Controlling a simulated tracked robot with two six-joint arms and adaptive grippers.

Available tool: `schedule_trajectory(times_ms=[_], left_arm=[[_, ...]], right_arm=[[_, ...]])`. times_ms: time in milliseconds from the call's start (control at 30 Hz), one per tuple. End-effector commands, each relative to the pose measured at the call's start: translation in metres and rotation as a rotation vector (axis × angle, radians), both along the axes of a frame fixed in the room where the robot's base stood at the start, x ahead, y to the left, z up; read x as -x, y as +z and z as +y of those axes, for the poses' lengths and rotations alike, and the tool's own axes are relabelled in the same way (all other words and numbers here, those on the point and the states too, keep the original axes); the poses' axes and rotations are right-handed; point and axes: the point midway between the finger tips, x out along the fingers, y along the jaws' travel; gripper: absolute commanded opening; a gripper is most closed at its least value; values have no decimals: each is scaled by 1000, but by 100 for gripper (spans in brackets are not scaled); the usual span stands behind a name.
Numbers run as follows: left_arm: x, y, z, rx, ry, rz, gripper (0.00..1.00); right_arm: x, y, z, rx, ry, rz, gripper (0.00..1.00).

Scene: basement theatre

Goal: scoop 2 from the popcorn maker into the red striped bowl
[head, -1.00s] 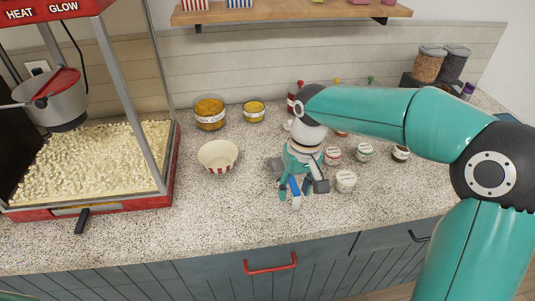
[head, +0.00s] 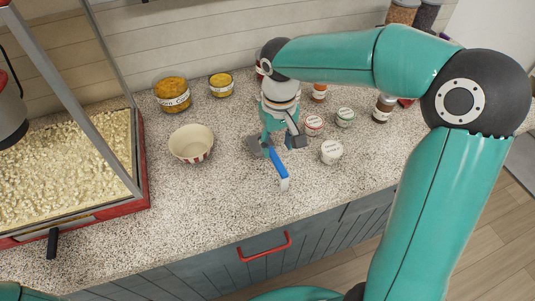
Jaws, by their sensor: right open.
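The popcorn maker (head: 130,208), with a red base and glass sides, stands at the left, with popcorn (head: 60,170) spread over its floor. The red striped bowl (head: 190,147) stands upright on the counter to its right and looks empty inside. My right gripper (head: 277,147) is open and points down over the counter, right of the bowl. A utensil with a blue handle (head: 278,163) and a pale end shows at its fingers; the rest of it is hidden, so I cannot tell whether it is the scoop. My left gripper is out of view.
Two jars of yellow stuff, one larger (head: 172,95) and one smaller (head: 221,85), stand behind the bowl. Several small jars, one with a white lid (head: 331,151), stand close right of my right gripper. The front counter is clear. A red drawer handle (head: 264,247) is below.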

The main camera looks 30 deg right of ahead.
Motion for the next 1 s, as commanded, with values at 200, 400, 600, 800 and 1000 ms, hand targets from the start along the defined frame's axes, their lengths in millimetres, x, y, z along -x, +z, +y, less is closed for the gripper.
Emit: schedule_trajectory(times_ms=[200,400,600,800,1000], left_arm=[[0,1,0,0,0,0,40],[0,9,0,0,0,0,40],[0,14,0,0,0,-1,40],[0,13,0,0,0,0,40],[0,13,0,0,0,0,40]], right_arm=[[0,-16,0,0,1,-1,50],[-1,-35,2,-1,1,4,50],[-2,-62,3,0,0,2,50],[-3,-68,3,-1,2,-2,50],[-3,-68,3,-1,2,-2,33]])
